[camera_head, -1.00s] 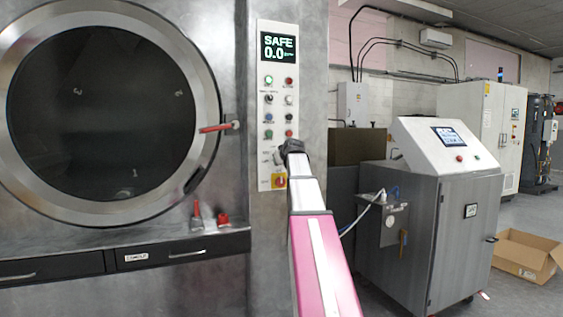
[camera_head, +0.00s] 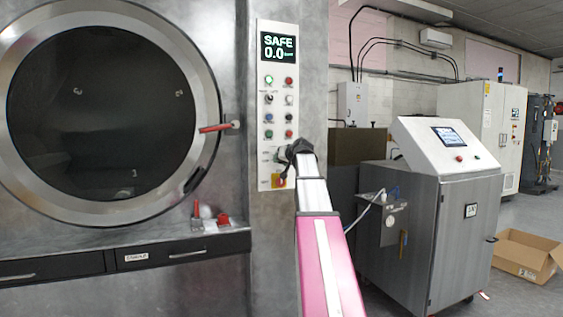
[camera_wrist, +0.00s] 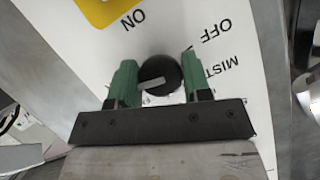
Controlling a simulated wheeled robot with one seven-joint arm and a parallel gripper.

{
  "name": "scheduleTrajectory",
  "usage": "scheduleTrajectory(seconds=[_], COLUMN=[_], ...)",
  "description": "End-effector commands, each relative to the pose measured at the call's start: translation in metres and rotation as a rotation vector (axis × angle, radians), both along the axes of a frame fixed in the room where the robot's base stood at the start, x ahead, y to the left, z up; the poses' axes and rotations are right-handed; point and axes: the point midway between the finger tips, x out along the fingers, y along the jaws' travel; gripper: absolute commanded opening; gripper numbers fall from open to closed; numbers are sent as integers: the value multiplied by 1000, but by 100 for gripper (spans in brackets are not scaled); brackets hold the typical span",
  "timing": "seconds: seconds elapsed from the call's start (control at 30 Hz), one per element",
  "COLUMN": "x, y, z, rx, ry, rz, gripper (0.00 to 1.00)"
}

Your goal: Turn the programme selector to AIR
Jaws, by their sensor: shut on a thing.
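The programme selector is a round black knob with a pale pointer bar (camera_wrist: 160,85) in the wrist view. Its bar lies nearly level in that picture, its left end slightly lower. My gripper (camera_wrist: 160,76) is shut on the knob, one green finger on each side. Printed labels ON, OFF and part of MIST appear upside down around it; no AIR label shows. In the head view my gripper (camera_head: 291,157) is at the lower part of the white control panel (camera_head: 261,120) and hides the knob.
A display (camera_head: 279,47) reading SAFE 0.0 tops the panel, with several buttons below. A yellow plate (camera_wrist: 103,10) is close to my gripper in the wrist view. A round door (camera_head: 100,110) with a red handle (camera_head: 214,128) is left; a grey cabinet (camera_head: 460,235) stands right.

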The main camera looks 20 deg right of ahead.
Motion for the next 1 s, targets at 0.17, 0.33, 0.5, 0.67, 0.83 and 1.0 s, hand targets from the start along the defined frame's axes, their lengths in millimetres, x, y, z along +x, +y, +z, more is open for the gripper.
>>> scheduleTrajectory(seconds=[0.17, 0.33, 0.5, 0.67, 0.83, 1.0], x=[-1, -1, -1, -1, -5, -27], y=[1, 1, 1, 0, 0, -3], z=[-2, -2, -2, -1, 0, 8], rx=[6, 5, 4, 4, 4, 4], ry=[7, 7, 6, 3, 2, 0], rz=[2, 2, 2, 1, 1, -1], gripper=[21, 21, 67, 67, 67, 67])
